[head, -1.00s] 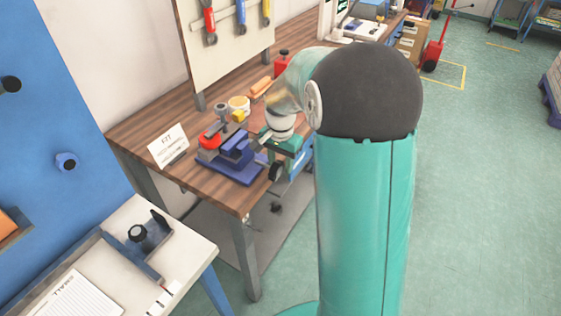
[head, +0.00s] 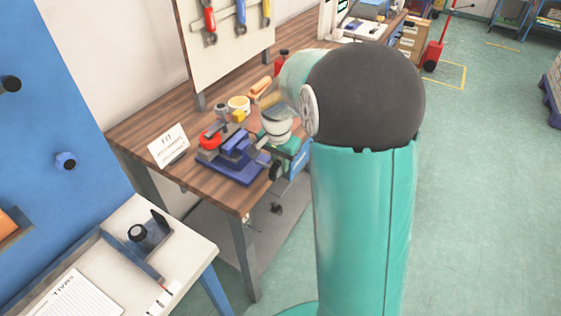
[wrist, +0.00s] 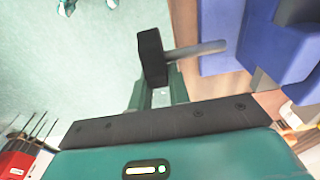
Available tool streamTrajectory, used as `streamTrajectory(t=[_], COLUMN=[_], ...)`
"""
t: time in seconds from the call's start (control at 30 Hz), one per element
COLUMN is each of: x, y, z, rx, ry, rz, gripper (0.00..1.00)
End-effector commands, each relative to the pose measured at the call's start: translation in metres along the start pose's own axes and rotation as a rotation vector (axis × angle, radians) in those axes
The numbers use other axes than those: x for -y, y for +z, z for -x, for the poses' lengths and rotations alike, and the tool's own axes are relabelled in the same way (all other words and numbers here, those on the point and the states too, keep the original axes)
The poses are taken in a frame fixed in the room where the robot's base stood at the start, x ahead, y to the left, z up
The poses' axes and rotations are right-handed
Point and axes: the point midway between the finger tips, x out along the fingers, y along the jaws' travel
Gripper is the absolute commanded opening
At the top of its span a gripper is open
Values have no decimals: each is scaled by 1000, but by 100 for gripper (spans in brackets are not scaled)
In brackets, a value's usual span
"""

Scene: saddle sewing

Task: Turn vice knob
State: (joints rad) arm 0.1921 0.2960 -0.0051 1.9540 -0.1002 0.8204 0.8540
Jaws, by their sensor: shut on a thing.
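The blue vice (head: 238,158) sits near the front edge of the wooden table in the head view. Its blue body also shows at the right of the wrist view (wrist: 285,45). A grey rod (wrist: 198,50) runs from the vice to a black knob (wrist: 151,57). My gripper (wrist: 157,82) is shut on the knob at the vice's outer end. In the head view my gripper (head: 275,166) is beside the vice's right end, and the grip itself is partly hidden by my own arm.
On the wooden table (head: 150,124) are a FIT sign (head: 168,144), a yellow tape roll (head: 239,104) and an orange-handled item (head: 259,86). A tool board (head: 228,45) stands behind. A white bench (head: 185,247) is at lower left. Open floor (head: 480,190) lies to the right.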

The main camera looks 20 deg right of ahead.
Motion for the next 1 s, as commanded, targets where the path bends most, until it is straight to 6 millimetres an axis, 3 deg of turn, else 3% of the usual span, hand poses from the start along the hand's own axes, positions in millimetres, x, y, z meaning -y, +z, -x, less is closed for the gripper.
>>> streamTrajectory(t=[1.0], x=[2], y=[18], z=[11], rx=[-738], ry=[-3], rz=[9], gripper=[0])
